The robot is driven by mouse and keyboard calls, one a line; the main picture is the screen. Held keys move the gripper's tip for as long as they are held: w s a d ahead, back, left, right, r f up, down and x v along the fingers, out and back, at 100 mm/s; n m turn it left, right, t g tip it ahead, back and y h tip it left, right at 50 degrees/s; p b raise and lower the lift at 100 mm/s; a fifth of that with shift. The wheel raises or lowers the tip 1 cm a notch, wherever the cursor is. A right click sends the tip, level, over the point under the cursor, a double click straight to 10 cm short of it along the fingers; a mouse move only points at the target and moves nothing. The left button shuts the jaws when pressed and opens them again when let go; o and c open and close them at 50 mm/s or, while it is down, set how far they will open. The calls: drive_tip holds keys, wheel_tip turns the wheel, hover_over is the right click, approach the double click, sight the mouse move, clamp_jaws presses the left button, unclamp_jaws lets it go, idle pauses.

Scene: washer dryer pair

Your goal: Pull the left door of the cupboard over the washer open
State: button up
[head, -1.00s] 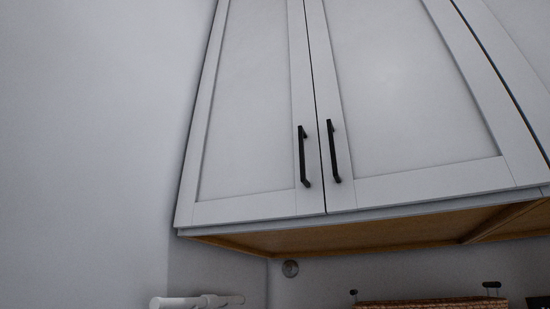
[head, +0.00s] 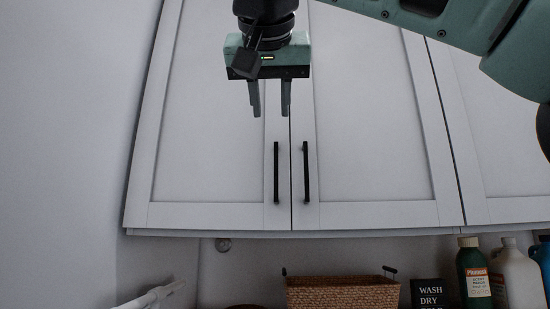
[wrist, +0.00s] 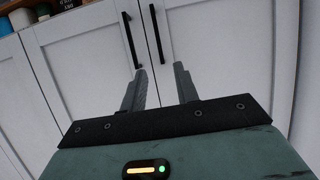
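The cupboard's left door (head: 210,110) and right door (head: 370,120) are shut, pale grey with framed panels. The left door's black upright bar handle (head: 276,172) stands near its lower inner edge, beside the right door's handle (head: 306,172). My gripper (head: 270,112) is open and empty, fingers pointing down in the head view, just above the left handle and apart from it. The wrist view is turned upside down; there the left door's handle (wrist: 157,33) is the right one of the two, beyond the fingertips of my gripper (wrist: 160,73).
A wall (head: 70,130) stands close on the left. Below the cupboard are a wicker basket (head: 340,293), a black sign (head: 430,293), a green bottle (head: 473,275) and a white bottle (head: 515,275). The space right around both handles is clear.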

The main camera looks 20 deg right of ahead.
sight(276, 164)
drive_tip(key=p+x, duration=0.1)
drive_tip(key=x, duration=0.4)
drive_tip(key=p+x, duration=0.1)
drive_tip(key=x, duration=0.5)
drive_tip(key=p+x, duration=0.1)
drive_tip(key=x, duration=0.5)
drive_tip(key=shift+w+d+r, duration=0.15)
drive_tip(key=shift+d, duration=0.2)
clamp_jaws()
